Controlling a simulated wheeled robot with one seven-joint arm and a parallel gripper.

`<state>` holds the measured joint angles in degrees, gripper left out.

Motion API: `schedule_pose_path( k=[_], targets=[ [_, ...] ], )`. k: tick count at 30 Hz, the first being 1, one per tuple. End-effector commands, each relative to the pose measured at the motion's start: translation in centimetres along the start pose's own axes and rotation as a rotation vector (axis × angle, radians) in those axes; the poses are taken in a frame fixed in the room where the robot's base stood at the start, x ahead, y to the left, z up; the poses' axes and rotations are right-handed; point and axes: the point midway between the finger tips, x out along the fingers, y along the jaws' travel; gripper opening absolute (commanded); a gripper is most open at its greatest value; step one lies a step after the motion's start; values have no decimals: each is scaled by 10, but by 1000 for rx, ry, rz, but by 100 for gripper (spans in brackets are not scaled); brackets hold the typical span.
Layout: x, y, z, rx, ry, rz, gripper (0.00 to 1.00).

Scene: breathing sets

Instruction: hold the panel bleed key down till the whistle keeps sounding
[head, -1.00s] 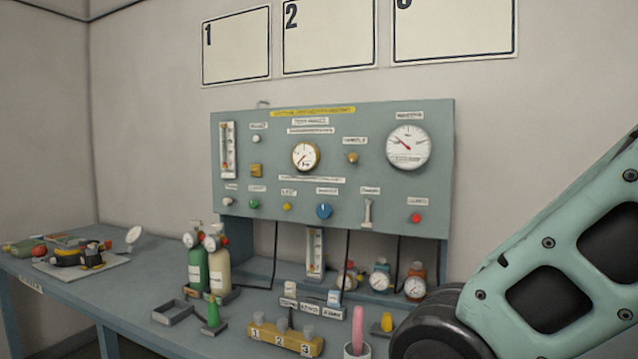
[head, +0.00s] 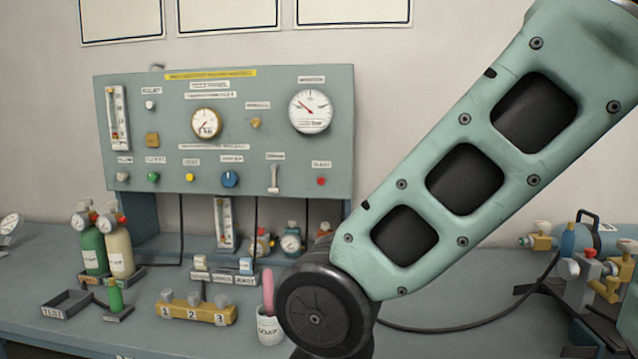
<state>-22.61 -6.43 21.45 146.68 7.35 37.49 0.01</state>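The grey-green test panel (head: 225,140) stands at the back of the bench. The labels are too small to read surely, so I cannot tell which control is the bleed key. A small gauge (head: 206,123) and a large gauge (head: 310,111) show needles. My arm crosses the right side in front of the bench; my gripper is out of view.
Green and cream cylinders (head: 121,251) stand at the left. A yellow numbered block (head: 196,312) and a white cup (head: 269,327) are at the front. Brass valves and a blue-green cylinder (head: 597,238) lie at the right, with a black hose (head: 455,326) on the bench.

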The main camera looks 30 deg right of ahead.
Motion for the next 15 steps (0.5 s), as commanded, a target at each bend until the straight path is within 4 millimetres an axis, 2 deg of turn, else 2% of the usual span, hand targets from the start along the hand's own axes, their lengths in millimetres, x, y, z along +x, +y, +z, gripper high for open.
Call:
schedule_pose_path(
  k=[10, 15],
  targets=[
    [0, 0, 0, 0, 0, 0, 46],
    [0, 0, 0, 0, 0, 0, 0]
  ],
)
